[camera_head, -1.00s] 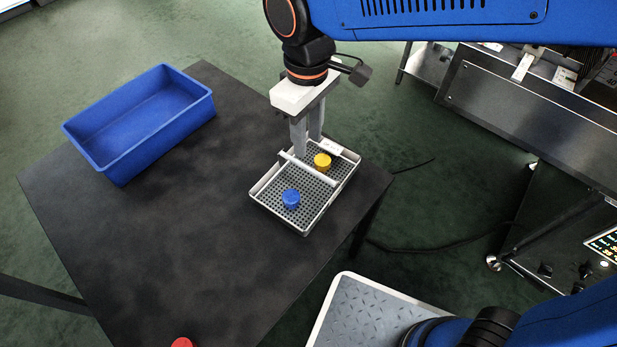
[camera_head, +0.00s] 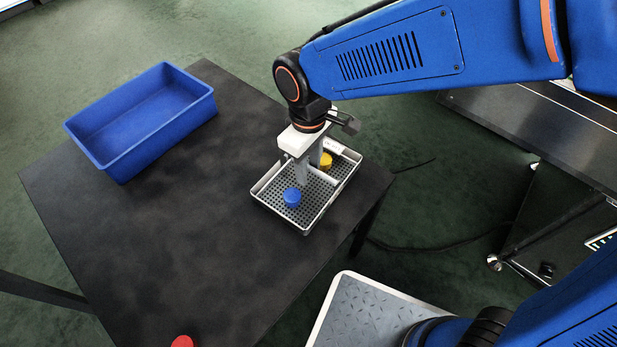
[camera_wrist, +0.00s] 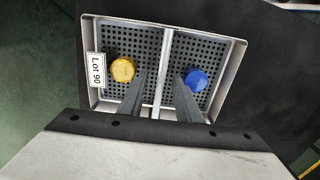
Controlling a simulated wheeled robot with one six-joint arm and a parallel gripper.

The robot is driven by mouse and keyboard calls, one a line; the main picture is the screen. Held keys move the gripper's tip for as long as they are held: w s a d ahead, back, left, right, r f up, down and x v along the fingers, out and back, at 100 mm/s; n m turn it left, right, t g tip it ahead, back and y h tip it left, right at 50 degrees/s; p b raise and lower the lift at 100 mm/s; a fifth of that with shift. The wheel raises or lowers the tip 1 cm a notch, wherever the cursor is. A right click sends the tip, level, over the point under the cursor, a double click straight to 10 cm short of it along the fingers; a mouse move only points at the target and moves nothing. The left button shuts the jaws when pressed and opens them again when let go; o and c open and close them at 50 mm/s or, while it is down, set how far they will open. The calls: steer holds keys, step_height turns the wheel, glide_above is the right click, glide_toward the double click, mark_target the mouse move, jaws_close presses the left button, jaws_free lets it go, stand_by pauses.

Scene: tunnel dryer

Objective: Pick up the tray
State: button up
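The tray (camera_head: 277,217) is a grey metal tray with a perforated floor, lying on the dark table. A raised bar (camera_wrist: 166,62) crosses its middle. A yellow round piece (camera_head: 326,160) and a blue one (camera_head: 292,197) sit in it on opposite sides of the bar. A "Lot 90" label (camera_wrist: 97,68) is on one end. My gripper (camera_head: 309,172) points down over the tray's middle. In the wrist view its fingers (camera_wrist: 160,76) are apart, one on each side of the bar, with gaps visible. Whether the fingertips reach below the bar is unclear.
A blue empty bin (camera_head: 145,118) stands at the table's back left. A red round thing (camera_head: 182,342) is at the bottom edge. The dark table (camera_head: 150,235) is clear between. A metal machine (camera_head: 540,125) stands right, beyond a floor gap.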

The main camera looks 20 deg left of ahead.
jaws_close()
stand_by(1.4)
